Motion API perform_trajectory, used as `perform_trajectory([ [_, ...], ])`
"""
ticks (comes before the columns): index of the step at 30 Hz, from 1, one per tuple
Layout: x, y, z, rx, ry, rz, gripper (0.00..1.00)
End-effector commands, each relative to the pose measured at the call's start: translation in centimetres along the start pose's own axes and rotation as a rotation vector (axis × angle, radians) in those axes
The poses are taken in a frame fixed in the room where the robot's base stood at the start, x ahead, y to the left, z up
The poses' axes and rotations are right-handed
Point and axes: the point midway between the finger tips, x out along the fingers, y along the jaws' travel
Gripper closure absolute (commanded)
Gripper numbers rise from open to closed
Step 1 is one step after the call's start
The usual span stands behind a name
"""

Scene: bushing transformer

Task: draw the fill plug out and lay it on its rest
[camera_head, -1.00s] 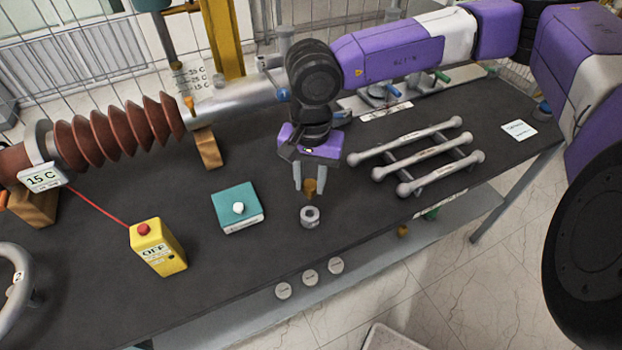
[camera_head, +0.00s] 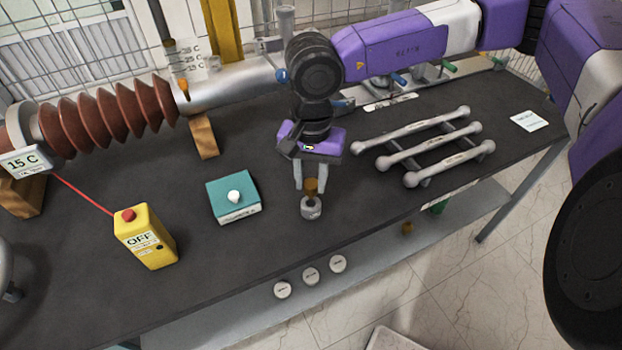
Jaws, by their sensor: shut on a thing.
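The fill plug appears to be the small brass piece (camera_head: 310,186) between my gripper's fingers. My gripper (camera_head: 310,184) points down over the front middle of the bench and is shut on this plug. Directly under it is a small grey metal ring-shaped holder (camera_head: 312,210), probably the rest. The plug's lower end meets or overlaps the ring's top; I cannot tell whether it is seated inside. The ribbed brown bushing (camera_head: 100,125) with its silver tube (camera_head: 235,86) lies at the back left, apart from my gripper.
A teal box with a white knob (camera_head: 233,198) and a yellow OFF box (camera_head: 146,240) stand left of my gripper. A rack of grey bars (camera_head: 428,150) lies to the right. The dark bench top (camera_head: 240,265) is clear in front.

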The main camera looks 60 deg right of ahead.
Motion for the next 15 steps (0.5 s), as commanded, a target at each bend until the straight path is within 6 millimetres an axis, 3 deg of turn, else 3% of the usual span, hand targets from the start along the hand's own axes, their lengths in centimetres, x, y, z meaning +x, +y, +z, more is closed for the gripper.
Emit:
perform_trajectory([
  [15,4.0,0.0,0.0,0.0,0.001,-0.001,1.0],
])
